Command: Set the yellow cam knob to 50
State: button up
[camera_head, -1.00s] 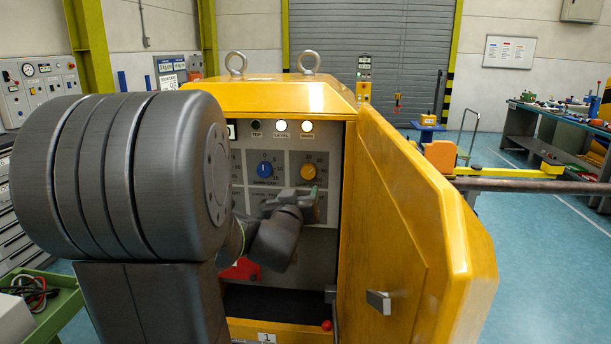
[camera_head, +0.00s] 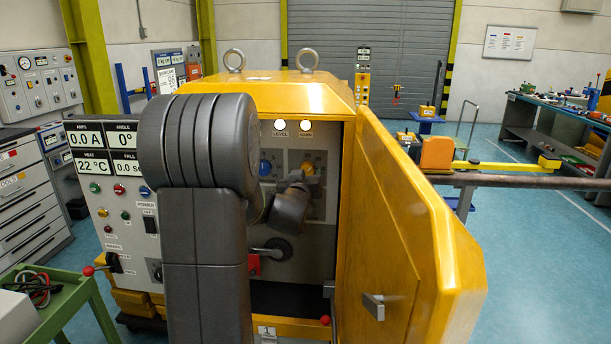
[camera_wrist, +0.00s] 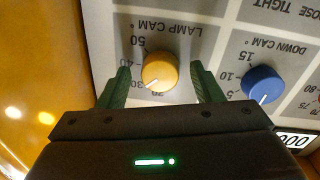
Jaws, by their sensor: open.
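The yellow cam knob (camera_wrist: 160,72) sits on the grey panel under the label LAMP CAM, which appears upside down in the wrist view. Its white mark points to the lower left in that view, around the 20 to 30 marks; the 50 is on the upper-left side of the dial. My gripper (camera_wrist: 160,69) is open, with one green finger on each side of the knob and a visible gap to both. In the head view the yellow knob (camera_head: 308,168) shows just above my wrist, which hides my fingers.
A blue DOWN CAM knob (camera_wrist: 263,84) is beside the yellow one. The open yellow door (camera_head: 400,230) stands to the right of the cabinet opening. A red part with a dark lever (camera_head: 254,264) is lower in the cabinet. Two lamps above the knobs are lit.

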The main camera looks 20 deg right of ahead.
jog(key=c, duration=1)
jog(key=shift+b, duration=0.35)
jog(key=shift+a+r+m+y+b, duration=0.1)
jog(key=shift+m+y+b, duration=0.1)
jog(key=shift+m+b, duration=2.15)
jog(key=shift+d+r+m+y+b, duration=0.15)
jog(key=shift+m+b, duration=1.25)
jog(key=shift+m, duration=2)
jog(key=shift+a+m+y+b, duration=0.15)
jog(key=shift+m+y+b, duration=0.1)
jog(key=shift+m+b, duration=2.1)
jog(key=shift+m+p, duration=0.45)
jog(key=shift+m, duration=0.15)
